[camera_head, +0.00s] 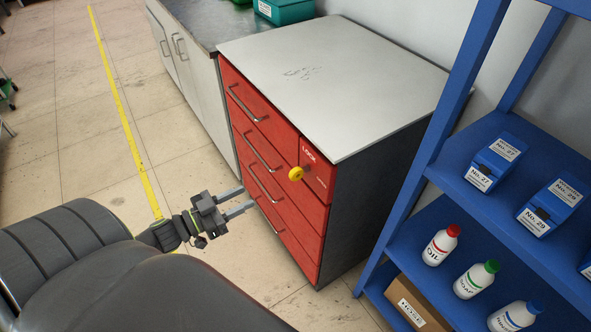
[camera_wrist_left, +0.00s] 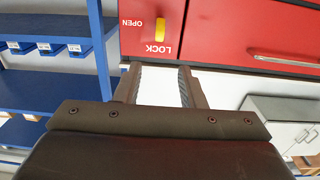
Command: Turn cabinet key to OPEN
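The yellow cabinet key (camera_head: 296,173) sits on the front of the red drawer cabinet (camera_head: 317,190), just below the word LOCK. In the left wrist view, the picture is upside down; the key (camera_wrist_left: 160,29) stands upright in line with LOCK, with OPEN off to its left. My left gripper (camera_head: 249,198) is in front of the cabinet, left of the key and apart from it. Its two fingers (camera_wrist_left: 158,82) are spread and empty, and the key appears beyond their tips in the wrist view. My right gripper is not in view.
A blue shelf rack (camera_head: 420,185) with bottles and blue bins stands close at the right of the cabinet. Drawer handles (camera_head: 262,150) stick out left of the key. A white cabinet (camera_head: 190,70) stands behind left. The floor at left is open.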

